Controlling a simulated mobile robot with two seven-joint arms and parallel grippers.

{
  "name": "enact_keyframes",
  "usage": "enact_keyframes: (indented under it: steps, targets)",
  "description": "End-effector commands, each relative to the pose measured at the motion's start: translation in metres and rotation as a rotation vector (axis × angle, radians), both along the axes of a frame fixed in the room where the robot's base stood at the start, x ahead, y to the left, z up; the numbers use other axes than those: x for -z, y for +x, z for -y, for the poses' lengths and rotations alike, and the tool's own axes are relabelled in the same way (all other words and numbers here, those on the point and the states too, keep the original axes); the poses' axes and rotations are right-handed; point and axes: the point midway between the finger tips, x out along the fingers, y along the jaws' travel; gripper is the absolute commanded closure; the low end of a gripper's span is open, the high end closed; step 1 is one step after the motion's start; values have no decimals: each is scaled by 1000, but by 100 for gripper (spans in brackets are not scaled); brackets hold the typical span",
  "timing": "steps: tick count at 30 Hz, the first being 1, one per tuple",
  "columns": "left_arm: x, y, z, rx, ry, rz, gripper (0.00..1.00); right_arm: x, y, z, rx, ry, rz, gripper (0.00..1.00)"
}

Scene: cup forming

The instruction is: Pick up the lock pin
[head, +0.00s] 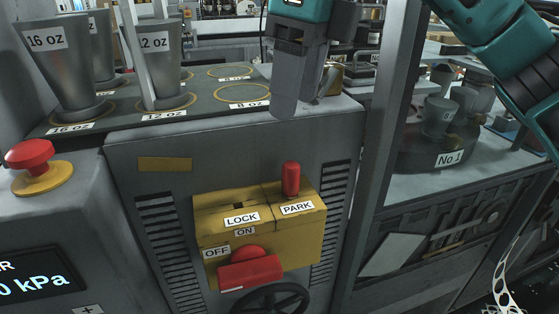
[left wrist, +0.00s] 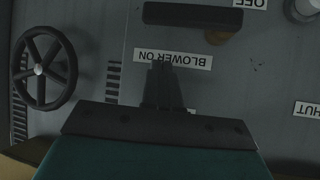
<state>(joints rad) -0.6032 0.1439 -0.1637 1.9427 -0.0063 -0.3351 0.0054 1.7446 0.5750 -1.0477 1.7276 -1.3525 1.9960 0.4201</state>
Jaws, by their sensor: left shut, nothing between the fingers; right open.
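The lock pin (head: 290,180) is a red upright cylinder standing in the PARK side of a yellow box (head: 312,237) on the machine front. The LOCK side of the box, to its left, has a small dark hole in its top. My right gripper (head: 302,98) is open and empty, fingers pointing down, above the pin in the picture and apart from it. My left gripper (left wrist: 166,88) shows only in the left wrist view; it is shut and empty in front of a grey panel with a BLOWER ON label (left wrist: 172,58).
A red switch handle (head: 250,272) is on the box front, with a dark handwheel (head: 272,299) below. Metal cups (head: 65,65) stand on the deck behind at the left. A grey post (head: 378,150) rises to the right. A red emergency button (head: 30,153) is at far left.

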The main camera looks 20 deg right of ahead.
Motion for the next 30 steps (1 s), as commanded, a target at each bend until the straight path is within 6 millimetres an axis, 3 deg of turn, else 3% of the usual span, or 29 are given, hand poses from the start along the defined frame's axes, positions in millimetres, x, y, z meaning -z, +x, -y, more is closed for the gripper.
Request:
enact_keyframes:
  steps: [4, 10, 20, 30]
  targets:
    - [7, -8, 0, 0, 0, -16, 100, 13, 2, 3, 9, -21, 2, 43]
    - [14, -14, 0, 0, 1, -34, 100, 50, 5, 0, 9, -19, 0, 43]
    - [13, -14, 0, -2, 1, -34, 100, 81, 8, -3, 8, -18, 1, 43]
    - [6, -8, 0, -2, 0, -20, 100, 124, 12, -1, 7, -16, 2, 43]
